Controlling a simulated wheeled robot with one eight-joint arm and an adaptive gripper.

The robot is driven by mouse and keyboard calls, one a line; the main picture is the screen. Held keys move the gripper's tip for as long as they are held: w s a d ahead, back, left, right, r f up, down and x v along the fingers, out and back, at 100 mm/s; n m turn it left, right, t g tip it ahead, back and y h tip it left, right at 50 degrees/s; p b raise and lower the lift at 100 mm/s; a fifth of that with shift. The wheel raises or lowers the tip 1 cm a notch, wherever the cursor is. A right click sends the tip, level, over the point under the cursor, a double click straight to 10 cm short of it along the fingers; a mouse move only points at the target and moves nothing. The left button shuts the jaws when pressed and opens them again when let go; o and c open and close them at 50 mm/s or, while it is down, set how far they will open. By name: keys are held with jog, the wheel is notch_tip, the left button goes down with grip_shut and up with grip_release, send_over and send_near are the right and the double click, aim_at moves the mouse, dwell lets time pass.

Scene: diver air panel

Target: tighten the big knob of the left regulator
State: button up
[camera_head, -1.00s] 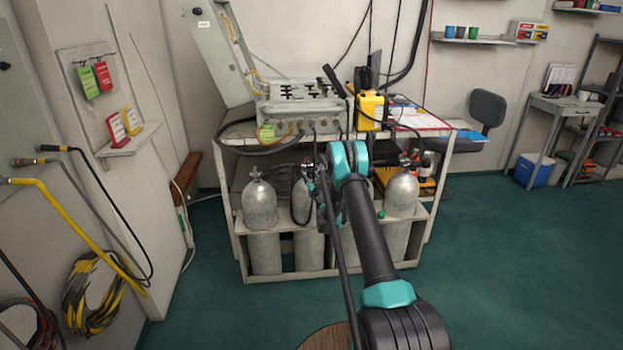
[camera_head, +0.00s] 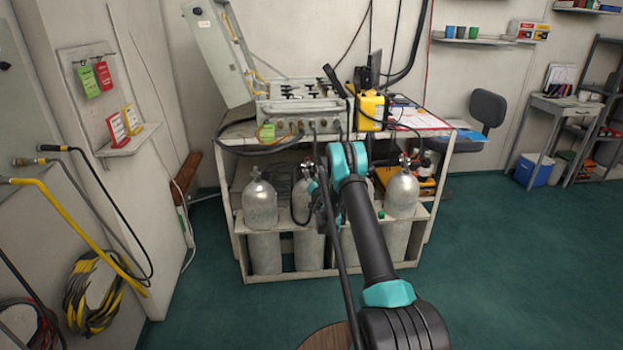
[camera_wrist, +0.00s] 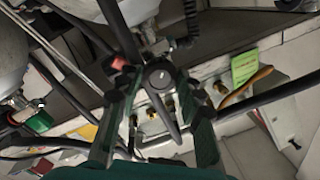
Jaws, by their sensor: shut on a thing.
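In the wrist view, a round black knob (camera_wrist: 158,75) with a pale mark on its face sits between the fingertips of my gripper (camera_wrist: 157,82). The fingers close on it from both sides. I take it to be the big knob of the left regulator; the regulator body behind it is mostly hidden. In the head view, my arm covers most of the gripper and the regulator, in front of the second cylinder from the left (camera_head: 301,203).
Several grey cylinders stand in the rack, one at the left (camera_head: 259,203) and one at the right (camera_head: 401,194). Dark hoses cross close to the fingers in the wrist view. The air panel (camera_head: 300,105) stands on the bench above. Green floor (camera_head: 510,260) is clear at right.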

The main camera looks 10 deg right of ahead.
jog(key=m, duration=0.4)
jog(key=shift+m, duration=2.3)
jog(key=o, duration=1.2)
jog(key=shift+s, duration=0.15)
jog(key=s, duration=0.7)
jog(key=shift+s+d+f, duration=0.15)
jog(key=shift+d, duration=0.1)
jog(key=shift+c, duration=0.2)
